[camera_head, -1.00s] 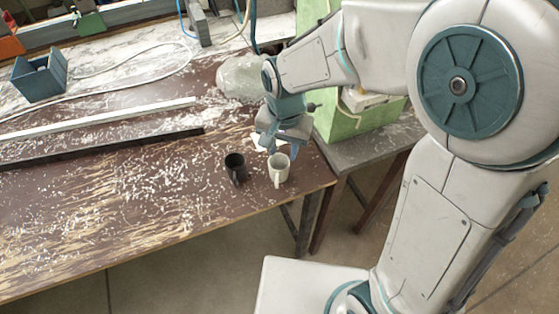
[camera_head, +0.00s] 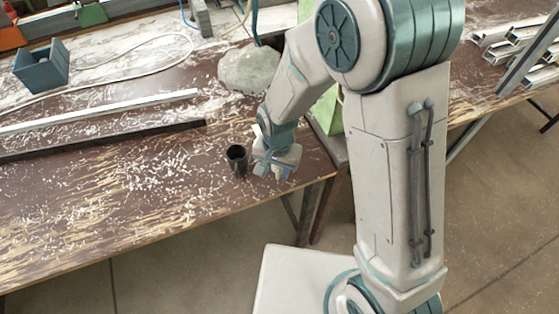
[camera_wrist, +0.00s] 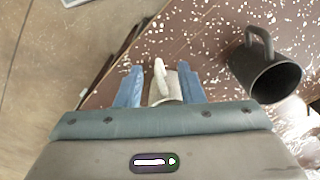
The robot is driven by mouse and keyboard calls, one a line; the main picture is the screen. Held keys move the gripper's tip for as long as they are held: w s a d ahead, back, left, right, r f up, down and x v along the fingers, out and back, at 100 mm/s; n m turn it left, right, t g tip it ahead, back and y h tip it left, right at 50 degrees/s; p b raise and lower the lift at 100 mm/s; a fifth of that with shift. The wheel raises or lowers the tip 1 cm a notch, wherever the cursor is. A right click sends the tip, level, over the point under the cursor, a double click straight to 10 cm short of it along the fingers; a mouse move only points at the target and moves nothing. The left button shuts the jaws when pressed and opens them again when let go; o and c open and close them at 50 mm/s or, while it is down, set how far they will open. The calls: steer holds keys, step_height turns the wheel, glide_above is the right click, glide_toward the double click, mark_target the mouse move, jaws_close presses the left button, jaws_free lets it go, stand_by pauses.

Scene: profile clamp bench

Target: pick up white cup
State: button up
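The white cup (camera_wrist: 162,84) shows in the wrist view between the two blue fingers of my gripper (camera_wrist: 160,87), its handle toward the top. In the head view my gripper (camera_head: 274,170) is low over the table's right end and hides most of the cup. The fingers are spread on either side of the cup; firm contact on both sides is not visible.
The brown worktop (camera_head: 130,205) has white flecks, and its front and right edges are near the cups. A white bar (camera_head: 100,111) and a dark bar (camera_head: 110,141) lie to the left. A grey rock-like lump (camera_head: 248,68) and a green block (camera_head: 328,110) are behind.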

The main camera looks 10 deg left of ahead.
mark_target(277, 173)
steer(key=shift+s+f, duration=0.15)
steer(key=shift+f, duration=1.5)
jaws_close()
steer(key=shift+r, duration=0.1)
